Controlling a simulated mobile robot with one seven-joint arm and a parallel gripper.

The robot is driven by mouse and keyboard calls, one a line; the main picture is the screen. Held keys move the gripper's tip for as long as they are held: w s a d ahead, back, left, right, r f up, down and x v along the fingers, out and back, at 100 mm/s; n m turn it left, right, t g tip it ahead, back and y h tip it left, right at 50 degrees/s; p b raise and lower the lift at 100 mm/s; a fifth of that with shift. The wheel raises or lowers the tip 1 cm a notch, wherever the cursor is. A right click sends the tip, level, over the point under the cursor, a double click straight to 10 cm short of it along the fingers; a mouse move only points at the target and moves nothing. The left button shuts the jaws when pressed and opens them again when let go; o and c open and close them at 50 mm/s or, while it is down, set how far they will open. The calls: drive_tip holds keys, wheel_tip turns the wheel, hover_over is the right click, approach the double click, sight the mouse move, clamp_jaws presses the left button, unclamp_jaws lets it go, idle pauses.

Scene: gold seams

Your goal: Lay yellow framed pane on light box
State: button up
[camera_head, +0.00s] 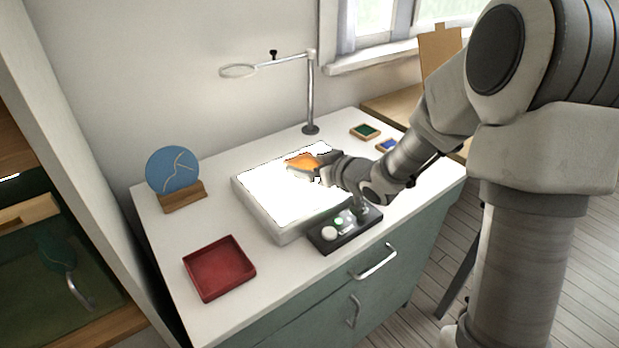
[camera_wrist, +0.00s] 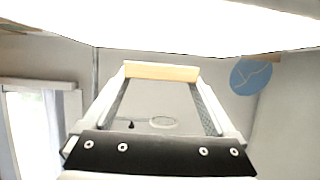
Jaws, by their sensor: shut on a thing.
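The yellow framed pane (camera_head: 303,161) shows as an orange patch over the back right part of the light box (camera_head: 262,194), whose top glows white. My gripper (camera_head: 320,167) is shut on the pane's near right side. In the wrist view, a pale yellow frame edge (camera_wrist: 162,72) spans between my two fingertips, and the glowing light box (camera_wrist: 150,25) fills the top. I cannot tell whether the pane touches the light box. Part of the pane is hidden by my gripper.
A green framed pane (camera_head: 365,131) and a blue one (camera_head: 387,145) lie at the back right. A magnifier stand (camera_head: 311,100) rises behind the light box. A blue disc (camera_head: 172,170) stands left, a red tray (camera_head: 219,268) front left, and a dark jar holder (camera_head: 345,229) in front.

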drive_tip(key=shift+f+b, duration=0.35)
drive_tip(key=shift+f, duration=0.95)
drive_tip(key=shift+f, duration=0.2)
drive_tip(key=o, duration=1.1)
